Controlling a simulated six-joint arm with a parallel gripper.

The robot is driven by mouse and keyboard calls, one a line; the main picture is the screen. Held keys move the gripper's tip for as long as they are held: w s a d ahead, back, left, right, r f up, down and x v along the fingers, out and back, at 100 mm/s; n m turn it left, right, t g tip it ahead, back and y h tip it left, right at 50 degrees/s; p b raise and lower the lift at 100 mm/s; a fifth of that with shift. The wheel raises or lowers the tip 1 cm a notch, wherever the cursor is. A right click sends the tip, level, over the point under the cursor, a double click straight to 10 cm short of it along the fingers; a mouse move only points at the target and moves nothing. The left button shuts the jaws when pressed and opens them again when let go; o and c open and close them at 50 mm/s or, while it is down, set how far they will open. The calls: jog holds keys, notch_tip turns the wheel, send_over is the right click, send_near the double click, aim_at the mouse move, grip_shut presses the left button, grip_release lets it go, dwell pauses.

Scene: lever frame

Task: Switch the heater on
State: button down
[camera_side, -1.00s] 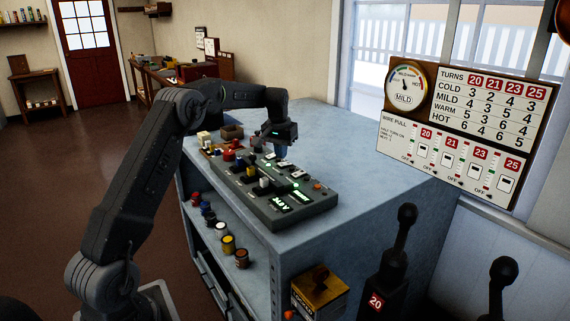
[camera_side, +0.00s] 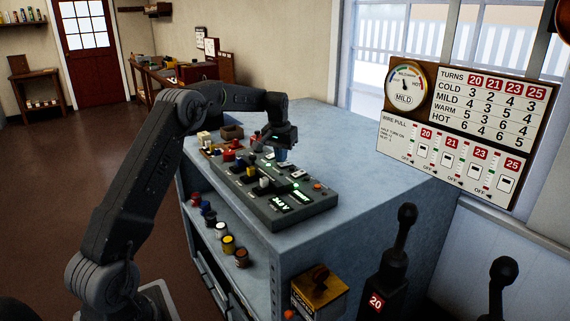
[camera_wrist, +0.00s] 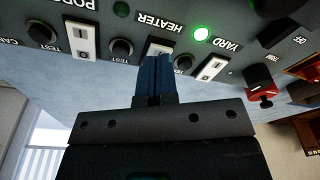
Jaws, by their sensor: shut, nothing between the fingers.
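The control panel (camera_side: 285,213) lies on the blue-grey bench, with rows of switches and lit green readouts. In the wrist view its labels appear upside down. The HEATER label (camera_wrist: 160,23) is just beyond my fingertips. The heater rocker switch (camera_wrist: 158,46) is below that label and partly hidden by my fingers. My gripper (camera_wrist: 153,68) is shut and empty, its blue fingertips over or against that switch; contact is unclear. The switch's position is hidden. My gripper (camera_side: 281,154) also shows above the panel's far part in the side view.
A lit green lamp (camera_wrist: 201,33) sits between the HEATER and YARD labels. The yard rocker (camera_wrist: 212,68), porch rocker (camera_wrist: 81,41) and round test buttons (camera_wrist: 121,48) are close by. A red-based knob (camera_wrist: 261,97) stands at right. The right bench top (camera_side: 370,165) is clear.

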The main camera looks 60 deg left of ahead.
jog(key=shift+f, duration=0.55)
jog(key=shift+r, duration=3.5)
jog(key=s+d+r+m+t, duration=0.1)
jog(key=s+d+r, duration=0.4)
jog(key=d, duration=0.4)
jog(key=s+d+r+m+t, duration=0.1)
jog(key=s+d+r+m, duration=0.1)
jog(key=s+d+r, duration=0.55)
jog(key=s+d+f+m+t, duration=0.1)
jog(key=s+d+f, duration=0.3)
jog(key=s+d, duration=0.3)
jog(key=s+d+f+m+t, duration=0.1)
jog(key=s+d+f, duration=0.4)
jog(key=s, duration=0.7)
jog(key=shift+d+f+m+h, duration=0.3)
jog(key=shift+d+m+h, duration=0.15)
jog(key=shift+d, duration=0.8)
